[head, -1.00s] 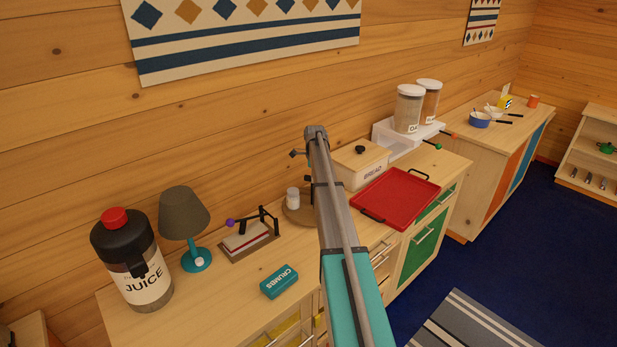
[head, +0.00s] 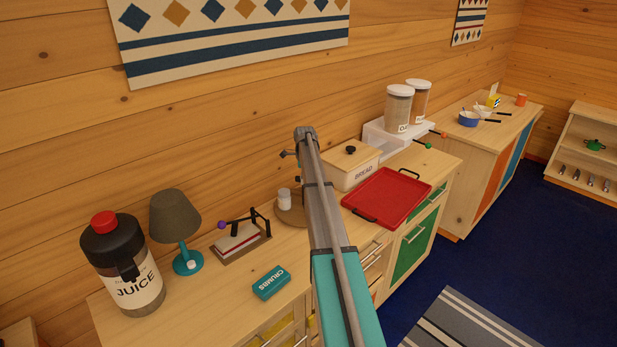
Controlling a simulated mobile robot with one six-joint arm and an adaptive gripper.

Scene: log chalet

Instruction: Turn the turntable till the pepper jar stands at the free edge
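The turntable (head: 287,215) is a round brown wooden disc on the counter, in the middle of the head view. My arm hides its right part. A pale jar with a white lid (head: 284,200) stands on its left part; I cannot read a label on it. A small dark-topped thing (head: 298,181) shows behind it at my arm's edge. It is mostly hidden, and I cannot tell whether it is the pepper jar.
A bread box (head: 352,172) and a red tray (head: 385,200) stand right of the turntable. A napkin holder (head: 238,245), lamp (head: 177,222), juice jug (head: 124,270) and teal crumbs box (head: 271,282) stand left. Bare counter lies in front of the turntable.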

